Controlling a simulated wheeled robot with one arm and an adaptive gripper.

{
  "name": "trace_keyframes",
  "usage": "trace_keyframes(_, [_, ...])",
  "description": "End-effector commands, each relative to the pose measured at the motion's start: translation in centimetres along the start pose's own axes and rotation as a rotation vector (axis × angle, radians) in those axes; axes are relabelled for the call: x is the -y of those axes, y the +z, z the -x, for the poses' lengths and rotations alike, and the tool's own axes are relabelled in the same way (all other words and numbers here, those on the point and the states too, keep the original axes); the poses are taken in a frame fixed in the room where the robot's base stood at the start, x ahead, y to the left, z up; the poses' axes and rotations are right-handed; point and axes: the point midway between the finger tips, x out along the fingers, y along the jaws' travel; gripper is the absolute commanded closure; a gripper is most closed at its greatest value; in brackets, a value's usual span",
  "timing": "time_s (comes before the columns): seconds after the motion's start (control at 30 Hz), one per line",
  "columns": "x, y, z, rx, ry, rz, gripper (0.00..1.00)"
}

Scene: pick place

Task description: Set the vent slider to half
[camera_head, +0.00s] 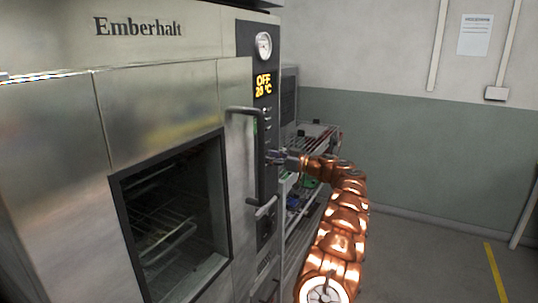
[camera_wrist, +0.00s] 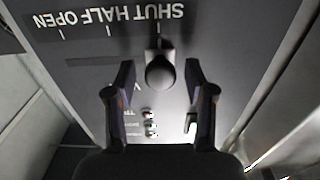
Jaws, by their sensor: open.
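The vent slider's dark rounded knob (camera_wrist: 160,72) is in the middle of the wrist view. It lines up with the tick under SHUT on the upside-down scale label (camera_wrist: 108,17). The HALF and OPEN ticks are further left in that view. My gripper (camera_wrist: 160,82) is open, with one finger on each side of the knob and visible gaps to both. In the head view my gripper (camera_head: 274,157) is at the oven's dark control panel (camera_head: 258,190), and it hides the knob there.
The steel oven (camera_head: 75,130) has a vertical door handle (camera_head: 256,150) just left of my gripper. Small indicator lights or switches (camera_wrist: 149,122) sit below the knob. A wire rack (camera_head: 318,140) stands behind; open floor lies right.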

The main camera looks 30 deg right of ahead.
Motion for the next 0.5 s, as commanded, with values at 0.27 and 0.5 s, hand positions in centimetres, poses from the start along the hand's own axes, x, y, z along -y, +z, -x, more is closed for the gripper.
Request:
trace_keyframes(0.27, [0.05, 0.06, -0.66, 0.001, -0.001, 0.0, 0.46])
trace_keyframes(0.5, [0.04, 0.09, -0.64, 0.001, -0.001, -0.001, 0.6])
